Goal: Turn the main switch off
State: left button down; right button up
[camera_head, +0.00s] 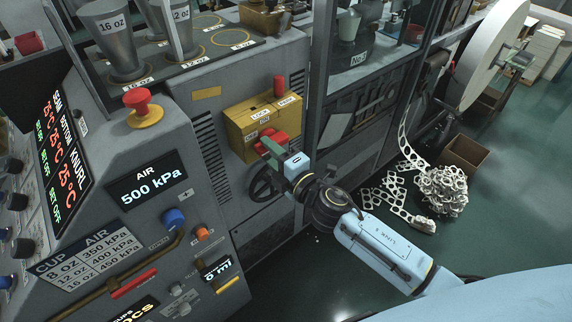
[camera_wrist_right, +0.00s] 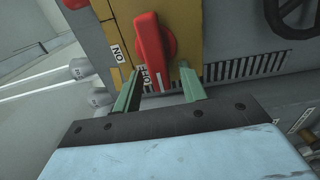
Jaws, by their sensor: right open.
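The main switch is a red handle (camera_head: 270,138) on a yellow box (camera_head: 239,127) on the grey machine front. In the right wrist view the red handle (camera_wrist_right: 150,45) runs up and down the picture. Its lower end lies beside the OFF label (camera_wrist_right: 146,78), and the ON label (camera_wrist_right: 117,52) is to its left. My right gripper (camera_head: 267,152) is at the switch, partly covering it in the head view. In the wrist view my right gripper (camera_wrist_right: 160,70) is open, with one green finger on each side of the handle's lower end. I cannot tell whether they touch. My left gripper is not in view.
A black handwheel (camera_head: 263,184) is just below the switch box. A red mushroom button (camera_head: 138,103) on a yellow base tops the control panel at left. A cardboard box (camera_head: 464,154) and a heap of white scrap web (camera_head: 441,190) lie on the green floor at right.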

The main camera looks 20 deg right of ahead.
jog(key=b+v, duration=0.1)
jog(key=v, duration=1.2)
jog(key=shift+b, duration=0.4)
jog(key=shift+w, duration=0.1)
jog(key=s+d+f+m+g+h+b, duration=0.1)
jog(key=s+d+f+m+g+h, duration=0.2)
jog(key=f, duration=0.8)
jog(key=s+d+f+m+g+h, duration=0.15)
jog(key=f+m, duration=0.25)
jog(key=f, duration=0.8)
jog(key=s+d+f+m+g+h+b, duration=0.1)
jog(key=s+d+f+m+g, duration=0.25)
jog(key=f, duration=0.75)
jog(key=s+f+m+g, duration=0.2)
jog(key=s+f, duration=0.4)
jog(key=s, duration=0.3)
jog(key=s+f+m+g+b, duration=0.1)
jog(key=s+f+m+g, duration=0.2)
jog(key=s+f, duration=0.3)
jog(key=s+a+f+m+g, duration=0.1)
jog(key=s+f+m+g, duration=0.2)
jog(key=s, duration=0.9)
notch_tip(320, 180, down, 4)
jog(key=shift+s+r+m+h, duration=0.15)
jog(key=shift+s+m+h, duration=0.25)
jog(key=shift+m, duration=0.25)
